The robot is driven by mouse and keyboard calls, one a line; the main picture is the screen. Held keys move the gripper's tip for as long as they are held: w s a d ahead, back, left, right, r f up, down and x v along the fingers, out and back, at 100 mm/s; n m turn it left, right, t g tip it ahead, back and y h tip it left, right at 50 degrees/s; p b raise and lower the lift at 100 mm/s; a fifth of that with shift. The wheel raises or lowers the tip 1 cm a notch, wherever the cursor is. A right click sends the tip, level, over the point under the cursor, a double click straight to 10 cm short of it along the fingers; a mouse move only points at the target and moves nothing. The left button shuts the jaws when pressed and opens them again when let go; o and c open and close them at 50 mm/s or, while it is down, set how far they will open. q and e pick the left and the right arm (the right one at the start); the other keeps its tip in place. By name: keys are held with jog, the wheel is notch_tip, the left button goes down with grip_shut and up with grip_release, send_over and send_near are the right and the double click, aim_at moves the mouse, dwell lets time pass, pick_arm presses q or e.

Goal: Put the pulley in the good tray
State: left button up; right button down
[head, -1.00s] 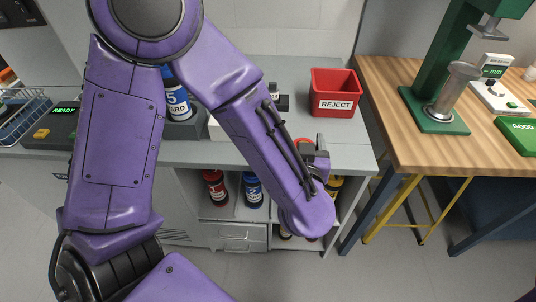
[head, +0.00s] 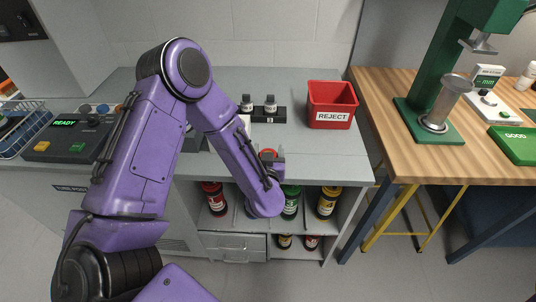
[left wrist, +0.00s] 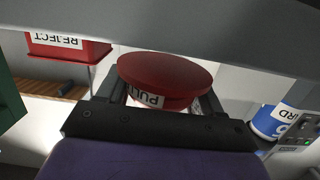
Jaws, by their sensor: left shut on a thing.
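My left gripper (head: 272,160) is over the front part of the grey bench, left of the red reject bin, and largely hidden behind my forearm. It is shut on a red round part, the pulley (left wrist: 165,75), whose white label reads "PULL" in the left wrist view. A small piece of its red top shows in the head view (head: 268,153). The green good tray (head: 515,145) lies on the wooden table at the far right, cut off by the picture edge. My right gripper is not in view.
The red reject bin (head: 331,105) stands at the bench's right end. A green press (head: 440,110) and a white gauge (head: 490,100) stand on the wooden table (head: 400,150). A black holder with two small bottles (head: 268,112) is behind my gripper.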

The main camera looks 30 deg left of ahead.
pick_arm(q)
jog(key=shift+f, duration=0.95)
jog(key=shift+f, duration=0.2)
jog(key=o, duration=1.3)
